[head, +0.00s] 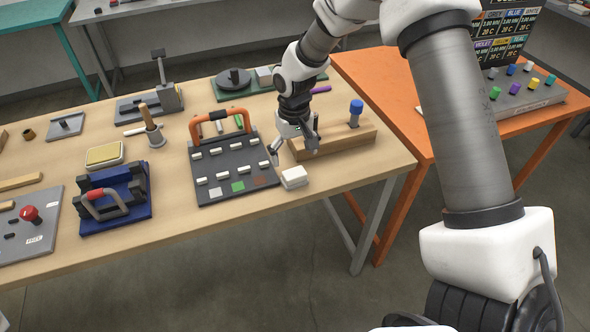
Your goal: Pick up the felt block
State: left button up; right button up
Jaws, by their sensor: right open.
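A small white block (293,177), which looks like the felt block, lies on the wooden table (225,228) near its front right edge, just right of the grey board. My right gripper (294,148) is open and empty. It appears just behind and above the white block, its fingers pointing down and spread apart. I see no contact between the fingers and the block. The exact height of the fingertips above the table is hard to tell. My left gripper is out of view.
A grey board (234,170) with white pieces and an orange handle stands left of the block. A wooden rack (345,140) with a blue-topped tool (355,112) is close behind right. A blue clamp fixture (112,205) sits further left. An orange table (400,100) adjoins at right.

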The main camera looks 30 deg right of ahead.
aim_at(294, 172)
jog(key=f, duration=0.2)
jog(key=f+p, duration=0.1)
jog(key=f, duration=0.1)
jog(key=w+d+f, duration=0.1)
jog(key=f, duration=0.2)
jog(key=shift+p, duration=0.4)
jog(key=shift+s+a+f, duration=0.1)
jog(key=shift+a+f, duration=0.05)
jog(key=shift+f, duration=0.05)
jog(key=shift+s+a+r, duration=0.1)
jog(key=shift+a, duration=0.1)
jog(key=shift+c, duration=0.4)
jog(key=shift+d, duration=0.1)
jog(key=c, duration=1.2)
